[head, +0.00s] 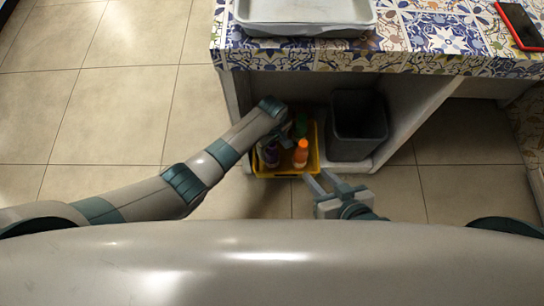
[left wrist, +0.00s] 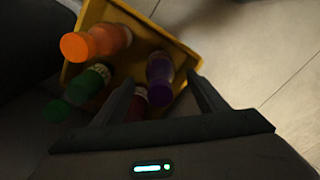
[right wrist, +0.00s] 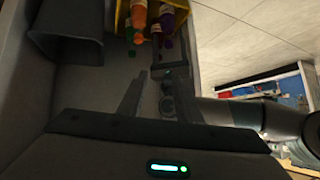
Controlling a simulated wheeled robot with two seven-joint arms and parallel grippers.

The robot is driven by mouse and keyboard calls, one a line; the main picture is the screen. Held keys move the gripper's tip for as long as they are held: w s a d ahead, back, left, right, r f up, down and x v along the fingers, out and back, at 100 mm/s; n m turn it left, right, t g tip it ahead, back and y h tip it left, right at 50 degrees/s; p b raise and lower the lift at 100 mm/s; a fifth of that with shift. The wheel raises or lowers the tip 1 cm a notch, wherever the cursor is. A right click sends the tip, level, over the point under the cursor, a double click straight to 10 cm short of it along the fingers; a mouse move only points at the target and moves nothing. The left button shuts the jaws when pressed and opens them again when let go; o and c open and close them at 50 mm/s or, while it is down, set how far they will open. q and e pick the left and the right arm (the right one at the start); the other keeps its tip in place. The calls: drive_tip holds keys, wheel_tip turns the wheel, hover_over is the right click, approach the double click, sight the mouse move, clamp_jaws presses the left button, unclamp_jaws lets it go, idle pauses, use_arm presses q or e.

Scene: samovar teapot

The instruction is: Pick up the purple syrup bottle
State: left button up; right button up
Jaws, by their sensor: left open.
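The purple syrup bottle (left wrist: 160,72) stands in a yellow crate (left wrist: 180,42) and lies between the finger lines of my left gripper (left wrist: 160,82) in the left wrist view. That gripper is open; whether it touches the bottle I cannot tell. In the head view the purple bottle (head: 271,155) is at the crate's left, partly covered by my left gripper (head: 285,136). It also shows at the top of the right wrist view (right wrist: 168,20). My right gripper (head: 319,176) is open and empty, in front of the shelf, right of the crate.
The tiled counter (head: 420,38) overhangs, carrying a grey tray (head: 305,28) and a red phone (head: 520,25).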

use_arm(q)
wheel_tip(320, 180, down, 3)
drive_tip(key=shift+r+b, duration=0.1)
drive_tip(key=shift+b, duration=0.45)
drive_tip(key=shift+f, duration=0.35)
use_arm(e)
drive_tip(key=w+r+t, duration=0.1)
drive_tip(key=w+a+r+t, duration=0.1)
drive_tip(key=r, duration=0.1)
drive_tip(key=w+a+r+t+y, duration=0.1)
drive_tip(key=shift+w+r, duration=0.1)
drive_tip(key=shift+r, duration=0.2)
use_arm(q)
clamp_jaws()
